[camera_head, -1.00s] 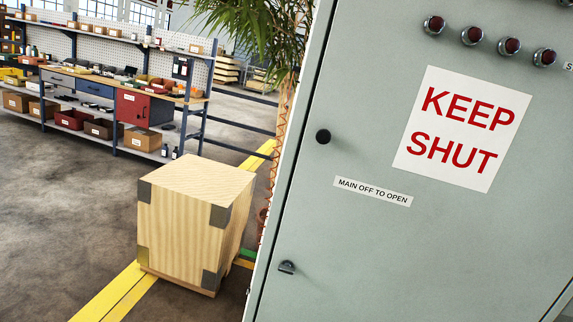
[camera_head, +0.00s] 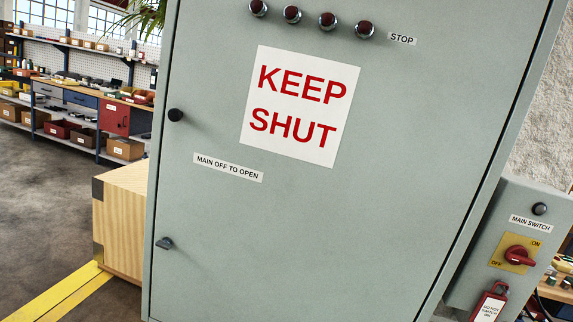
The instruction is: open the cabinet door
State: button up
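The grey-green cabinet door (camera_head: 330,220) fills the middle of the view, tilted in the picture, and looks shut in its frame. A black round knob (camera_head: 176,115) sits near its left edge, with a small dark metal latch (camera_head: 164,244) below. A "KEEP SHUT" sign (camera_head: 300,106) and a "MAIN OFF TO OPEN" label (camera_head: 228,168) are on the door. At the right, a grey box carries a red rotary main switch (camera_head: 520,257) on a yellow ON/OFF plate; its setting is hard to tell. A red "DO NOT SWITCH ON" tag (camera_head: 489,304) hangs below. My gripper is not in view.
Several dark red lamps (camera_head: 327,20) line the door's top, by a "STOP" label (camera_head: 402,39). A wooden crate (camera_head: 120,220) stands left of the cabinet, partly hidden by it. A loaded workbench (camera_head: 85,100) is behind; bare floor lies at the left.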

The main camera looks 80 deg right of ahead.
aim_at(310, 171)
jog(key=z, duration=0.05)
jog(key=k, duration=0.45)
jog(key=z, duration=2.15)
jog(key=i, duration=0.55)
jog(key=z, duration=0.1)
